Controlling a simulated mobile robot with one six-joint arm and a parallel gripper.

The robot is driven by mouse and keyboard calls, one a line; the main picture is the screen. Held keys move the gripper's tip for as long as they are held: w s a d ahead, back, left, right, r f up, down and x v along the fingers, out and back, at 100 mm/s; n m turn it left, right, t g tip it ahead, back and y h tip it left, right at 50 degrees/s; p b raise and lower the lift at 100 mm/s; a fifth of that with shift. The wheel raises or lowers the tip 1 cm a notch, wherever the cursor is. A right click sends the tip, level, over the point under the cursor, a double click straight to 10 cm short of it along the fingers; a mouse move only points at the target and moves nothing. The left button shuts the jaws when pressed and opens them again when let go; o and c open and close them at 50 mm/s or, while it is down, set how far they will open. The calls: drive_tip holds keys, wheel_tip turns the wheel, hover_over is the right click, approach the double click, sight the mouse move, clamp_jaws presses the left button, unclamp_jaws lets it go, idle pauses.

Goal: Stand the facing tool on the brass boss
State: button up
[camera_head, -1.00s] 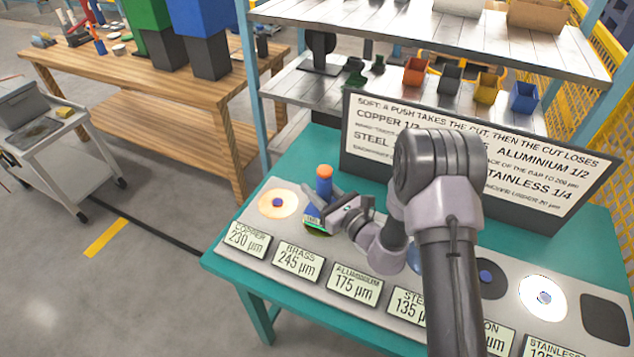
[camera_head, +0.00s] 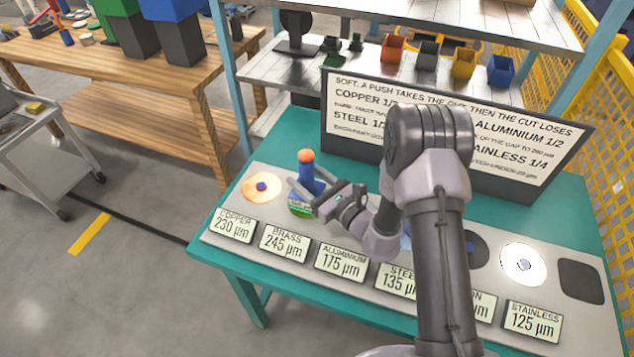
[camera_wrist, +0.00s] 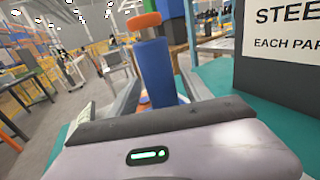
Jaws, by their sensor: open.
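The facing tool is a blue cylinder with an orange top (camera_head: 306,172). It stands about upright at the brass place, behind the BRASS 245 µm label (camera_head: 285,243). Part of a round greenish-brown piece (camera_head: 300,208) shows just below it; my gripper hides the tool's lower end, so I cannot tell how it meets the boss. My gripper (camera_head: 308,190) is open, reaching in from the right with its fingers at the tool's sides. In the wrist view the tool (camera_wrist: 155,72) is between the two fingers, with space visible beside it.
The copper disc (camera_head: 262,187) is just left of the tool. A bright stainless disc (camera_head: 523,264) and a dark square pad (camera_head: 581,281) are at the right. A sign board (camera_head: 450,125) stands behind the row. Coloured bins (camera_head: 463,62) sit on the shelf.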

drive_tip(key=p+v, duration=0.1)
drive_tip(key=v, duration=0.7)
drive_tip(key=s+a+r+n+g+y, duration=0.2)
drive_tip(key=r+n+g, duration=0.1)
drive_tip(key=r, duration=0.2)
drive_tip(key=s+a+r+n+g+y, duration=0.2)
drive_tip(key=s+a+r+n+g, duration=0.1)
drive_tip(key=r, duration=0.2)
drive_tip(key=s+a+r+n+g+h, duration=0.25)
drive_tip(key=s+r+n+g, duration=0.45)
drive_tip(key=s+n, duration=0.4)
drive_tip(key=s+d+n+h, duration=0.4)
drive_tip(key=s+d+h, duration=0.2)
drive_tip(key=s, duration=0.3)
drive_tip(key=d+r+n+t+h, duration=0.2)
drive_tip(key=d+r+t+h, duration=0.3)
drive_tip(key=d, duration=0.4)
drive_tip(key=shift+w+t+h, duration=0.25)
drive_tip(key=shift+t+h, duration=0.05)
drive_tip(key=shift+h, duration=0.05)
